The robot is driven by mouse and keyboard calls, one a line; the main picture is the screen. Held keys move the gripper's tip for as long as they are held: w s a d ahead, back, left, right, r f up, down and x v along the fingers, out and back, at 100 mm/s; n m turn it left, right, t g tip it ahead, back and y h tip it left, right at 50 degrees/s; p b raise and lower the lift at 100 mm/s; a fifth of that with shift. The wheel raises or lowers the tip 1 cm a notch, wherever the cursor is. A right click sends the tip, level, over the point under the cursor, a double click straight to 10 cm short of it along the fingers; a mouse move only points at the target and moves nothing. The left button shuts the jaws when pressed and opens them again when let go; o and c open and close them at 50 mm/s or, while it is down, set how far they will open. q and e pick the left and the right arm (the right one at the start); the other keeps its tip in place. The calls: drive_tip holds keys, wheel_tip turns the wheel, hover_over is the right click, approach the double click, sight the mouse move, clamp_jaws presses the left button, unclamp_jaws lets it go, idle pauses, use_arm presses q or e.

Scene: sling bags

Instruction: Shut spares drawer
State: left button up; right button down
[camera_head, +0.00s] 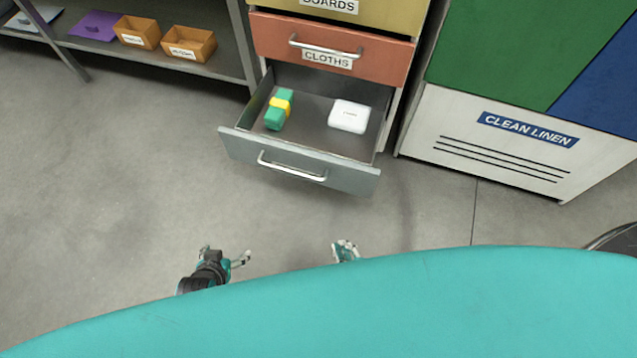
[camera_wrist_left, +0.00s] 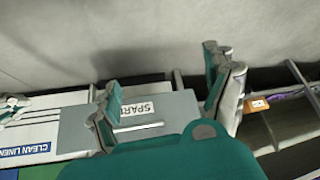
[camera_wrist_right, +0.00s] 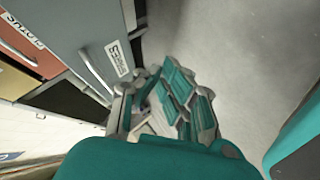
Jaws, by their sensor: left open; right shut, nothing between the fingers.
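The spares drawer (camera_head: 299,163) is the lowest drawer of the cabinet and stands pulled out, grey with a silver handle (camera_head: 292,166). Inside lie a green block with a yellow band (camera_head: 278,110) and a white box (camera_head: 349,116). Its SPARES label shows in the left wrist view (camera_wrist_left: 137,110) and the right wrist view (camera_wrist_right: 116,58). My left gripper (camera_head: 228,257) is open and empty, in front of the drawer's left part and apart from it. My right gripper (camera_head: 345,250) is shut and empty, in front of the drawer's right part; its arm is mostly hidden.
The red CLOTHS drawer (camera_head: 330,50) above is shut. A white CLEAN LINEN unit (camera_head: 500,145) stands to the right. A shelf (camera_head: 215,68) with orange bins (camera_head: 189,45) stands at the left. The floor (camera_head: 120,180) before the drawer is clear. My teal body fills the bottom.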

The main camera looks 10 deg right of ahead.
drive_tip(key=w+a+r+n+t+b, duration=0.1)
drive_tip(key=w+r+n+t+b, duration=0.2)
drive_tip(key=w+n+b, duration=0.15)
use_arm(q)
drive_tip(key=w+d+r+t+h+b, duration=0.1)
drive_tip(key=w+r+t+b, duration=0.1)
drive_tip(key=r, duration=0.6)
drive_tip(key=w+d+r+t+h+b, duration=0.1)
drive_tip(key=w+r+t+b, duration=0.1)
drive_tip(key=r+t, duration=0.3)
drive_tip(key=w+d+r+t+b, duration=0.1)
drive_tip(key=w+r+t+b, duration=0.1)
drive_tip(key=r, duration=1)
drive_tip(key=shift+w+d+r+t+h, duration=0.3)
drive_tip(key=shift+w+r+t+h, duration=0.1)
drive_tip(key=shift+w+t, duration=0.45)
use_arm(e)
wheel_tip(320, 180, up, 7)
drive_tip(key=n+t+y, duration=0.2)
drive_tip(key=n+t, duration=0.1)
drive_tip(key=n, duration=0.1)
hover_over(320, 170)
drive_tip(key=s, duration=0.4)
drive_tip(key=shift+w+a+f, duration=0.1)
drive_tip(key=shift+w+a, duration=0.1)
drive_tip(key=shift+a, duration=0.25)
drive_tip(key=shift+w, duration=0.1)
